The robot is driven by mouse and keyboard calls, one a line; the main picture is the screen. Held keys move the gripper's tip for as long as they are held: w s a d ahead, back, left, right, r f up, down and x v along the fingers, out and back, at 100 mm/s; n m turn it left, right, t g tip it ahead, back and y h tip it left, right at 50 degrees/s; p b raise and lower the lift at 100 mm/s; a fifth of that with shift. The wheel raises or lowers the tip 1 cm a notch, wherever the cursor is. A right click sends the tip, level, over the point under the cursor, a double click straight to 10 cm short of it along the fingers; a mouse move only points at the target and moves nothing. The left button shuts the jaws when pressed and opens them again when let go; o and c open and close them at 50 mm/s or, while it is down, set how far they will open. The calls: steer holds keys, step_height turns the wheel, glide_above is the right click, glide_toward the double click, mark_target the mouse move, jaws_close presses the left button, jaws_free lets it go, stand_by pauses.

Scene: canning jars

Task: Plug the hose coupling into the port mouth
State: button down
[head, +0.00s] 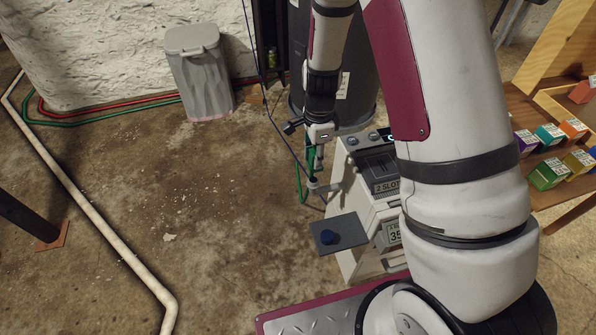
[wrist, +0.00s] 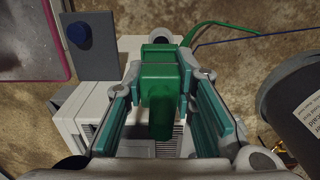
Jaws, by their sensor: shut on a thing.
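The green hose coupling (wrist: 160,85) sits between the teal-padded fingers of my gripper (wrist: 163,75) in the wrist view. My gripper is shut on it, above a white boxy machine (wrist: 110,65). A green hose (wrist: 222,25) runs off behind the coupling. In the head view, my gripper (head: 316,172) points down beside the left side of the white machine (head: 352,262), with the green hose (head: 301,182) hanging by it. I cannot make out the port mouth for certain; the coupling and fingers cover part of the machine.
A grey plate (head: 327,240) with a blue round knob (head: 328,237) juts from the machine's left side. A dark drum (head: 352,100) stands behind the gripper. A grey bin (head: 203,85) stands at the wall. A wooden shelf (head: 520,110) with coloured boxes is at right.

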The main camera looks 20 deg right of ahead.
steer(key=shift+w+a, duration=0.1)
stand_by(0.4)
steer(key=b, duration=0.3)
glide_above(313, 180)
steer(key=shift+f, duration=2.3)
steer(key=shift+f+b, duration=0.3)
steer(key=shift+f, duration=0.85)
stand_by(0.5)
steer(key=c, duration=1.6)
jaws_free()
steer(key=o, duration=0.6)
